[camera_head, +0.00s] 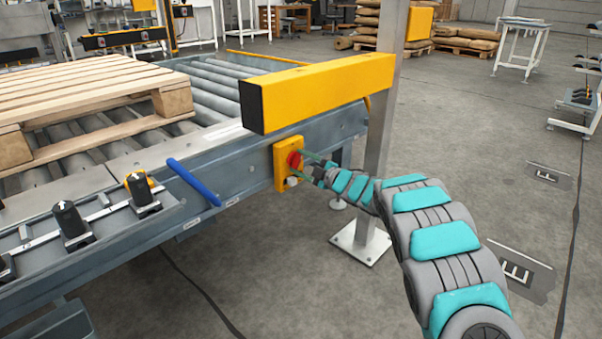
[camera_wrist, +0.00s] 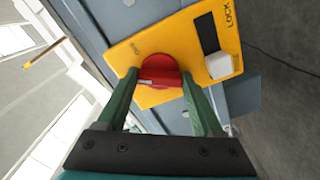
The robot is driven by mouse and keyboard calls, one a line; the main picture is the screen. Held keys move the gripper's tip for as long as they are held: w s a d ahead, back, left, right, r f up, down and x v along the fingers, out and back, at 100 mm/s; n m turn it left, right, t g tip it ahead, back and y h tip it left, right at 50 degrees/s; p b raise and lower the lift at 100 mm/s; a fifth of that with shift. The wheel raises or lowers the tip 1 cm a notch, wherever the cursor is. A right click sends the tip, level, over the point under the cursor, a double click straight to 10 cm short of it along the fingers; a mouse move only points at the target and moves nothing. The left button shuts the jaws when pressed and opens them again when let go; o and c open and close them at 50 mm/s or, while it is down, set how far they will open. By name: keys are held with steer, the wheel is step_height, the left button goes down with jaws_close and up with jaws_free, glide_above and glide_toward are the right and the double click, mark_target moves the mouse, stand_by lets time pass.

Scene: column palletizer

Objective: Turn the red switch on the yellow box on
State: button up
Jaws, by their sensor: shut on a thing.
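The yellow box (camera_head: 284,166) is fixed to the side of the conveyor frame, below the yellow beam. Its red switch (camera_head: 294,160) is a round knob on the front face. My gripper (camera_head: 312,165) reaches the box from the right, with its fingers at the knob. In the wrist view the red switch (camera_wrist: 159,71) sits between the two green fingers of my gripper (camera_wrist: 158,84), which are shut on it. The yellow box (camera_wrist: 190,40) also shows there, with a black slot, a white block and the word LOCK. Part of the knob's edge is hidden by the fingers.
A yellow beam (camera_head: 325,90) runs above the box to a metal post (camera_head: 378,150) close behind my arm. The roller conveyor (camera_head: 215,85) carries a wooden pallet (camera_head: 90,90). A blue bar (camera_head: 193,182) sticks out left of the box.

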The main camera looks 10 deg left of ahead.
steer(key=shift+f+n+b, duration=0.1)
steer(key=shift+n+b, duration=0.85)
steer(key=shift+n, duration=2.05)
steer(key=o, duration=1.4)
steer(key=shift+c, duration=0.2)
steer(key=v, duration=0.7)
steer(key=shift+s+d+p, duration=0.3)
steer(key=shift+p, duration=0.05)
steer(key=shift+w, duration=0.1)
